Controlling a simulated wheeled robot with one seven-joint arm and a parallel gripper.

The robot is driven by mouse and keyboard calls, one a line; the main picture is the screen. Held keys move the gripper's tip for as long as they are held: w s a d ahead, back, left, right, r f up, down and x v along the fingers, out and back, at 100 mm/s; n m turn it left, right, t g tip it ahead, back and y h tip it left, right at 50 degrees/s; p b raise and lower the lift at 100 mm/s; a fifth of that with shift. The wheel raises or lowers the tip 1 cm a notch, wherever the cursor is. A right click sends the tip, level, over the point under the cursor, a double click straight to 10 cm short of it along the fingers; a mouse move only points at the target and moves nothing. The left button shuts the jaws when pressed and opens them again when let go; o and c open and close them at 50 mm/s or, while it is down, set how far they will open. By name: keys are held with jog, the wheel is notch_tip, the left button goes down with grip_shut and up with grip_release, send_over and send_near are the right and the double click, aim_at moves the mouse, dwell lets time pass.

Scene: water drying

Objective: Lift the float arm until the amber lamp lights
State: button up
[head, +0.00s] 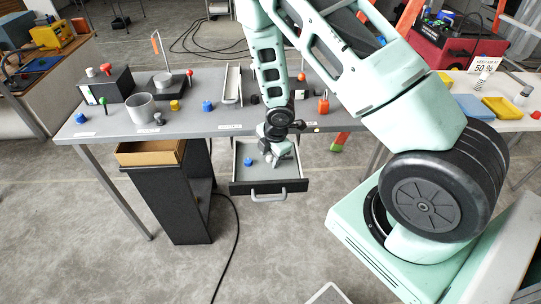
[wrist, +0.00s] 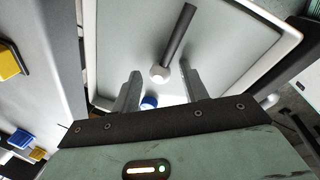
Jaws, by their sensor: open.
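My gripper (head: 276,160) is open over the pulled-out drawer (head: 268,192) under the front of the grey table. In the wrist view its two fingers (wrist: 160,76) are spread, with the pale drawer floor beyond them. A dark rod with a white tip (wrist: 178,38) shows there; the tip appears between the fingertips, but I cannot tell whether it touches them. A blue piece (wrist: 149,102) shows low between the fingers, and a blue piece (head: 248,161) lies at the drawer's left side. I cannot identify the float arm or a lit amber lamp with certainty.
The grey table (head: 200,118) carries a metal cup (head: 141,107), a black box (head: 104,84) and several small coloured pieces. A dark cabinet (head: 176,205) stands left of the drawer. A white table with yellow trays (head: 502,107) is at right. The floor in front is mostly clear.

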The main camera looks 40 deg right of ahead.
grip_shut()
jog(key=r+t+y, duration=0.1)
jog(key=d+r+t+y+b, duration=0.1)
jog(key=y, duration=0.1)
jog(key=shift+s+d+r, duration=0.1)
jog(key=shift+s, duration=0.25)
jog(key=shift+s+d+r+m+t+y+b, duration=0.15)
jog(key=shift+s+d+r+t+y+b, duration=0.2)
jog(key=shift+t+y, duration=0.3)
jog(key=shift+s+d+r+m+t+y+b, duration=0.15)
jog(key=shift+r+t+y, duration=0.3)
jog(key=shift+y, duration=0.3)
jog(key=shift+w, duration=0.1)
